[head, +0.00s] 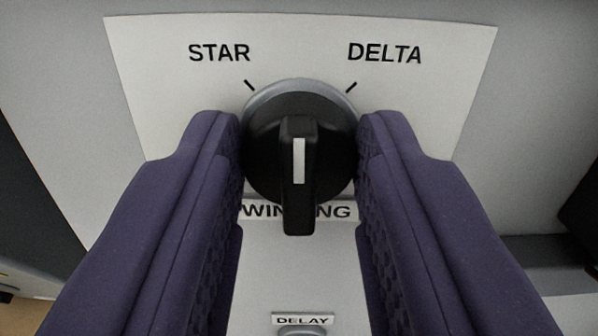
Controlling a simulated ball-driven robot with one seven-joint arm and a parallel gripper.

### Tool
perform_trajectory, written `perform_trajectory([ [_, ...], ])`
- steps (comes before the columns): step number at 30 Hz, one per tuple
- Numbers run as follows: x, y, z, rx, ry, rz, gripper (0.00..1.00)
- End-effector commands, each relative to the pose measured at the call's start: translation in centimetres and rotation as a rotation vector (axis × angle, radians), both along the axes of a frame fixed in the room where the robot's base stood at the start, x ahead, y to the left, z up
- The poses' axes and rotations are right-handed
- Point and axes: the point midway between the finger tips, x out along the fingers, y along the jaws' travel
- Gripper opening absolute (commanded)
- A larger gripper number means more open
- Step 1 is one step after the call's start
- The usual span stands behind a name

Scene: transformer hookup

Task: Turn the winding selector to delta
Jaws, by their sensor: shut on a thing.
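The winding selector (265,165) is a round black knob with a raised grip bar and a white line on it. The white line stands upright in the picture, midway between the STAR mark (249,85) at upper left and the DELTA mark (351,87) at upper right. My gripper (300,140) has its two purple padded fingers on the left and right sides of the knob and is shut on it. The fingers hide the knob's outer side edges.
The knob sits on a white label plate (300,40) on a grey panel (545,120). A WINDING label below is partly covered by the grip bar. A DELAY label (302,320) shows at the bottom, with part of a control under it. A dark object (585,215) is at the right edge.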

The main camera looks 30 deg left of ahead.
Motion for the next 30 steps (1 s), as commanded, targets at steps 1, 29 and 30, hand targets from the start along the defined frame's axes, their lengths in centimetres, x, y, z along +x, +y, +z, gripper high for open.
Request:
perform_trajectory([
  [1, 0.00, -0.03, -0.12, 0.034, 0.021, -0.014, 0.05],
  [29, -0.06, -0.04, -0.23, 0.577, 0.323, -0.241, 0.05],
  [30, -0.06, -0.04, -0.23, 0.585, 0.327, -0.245, 0.05],
])
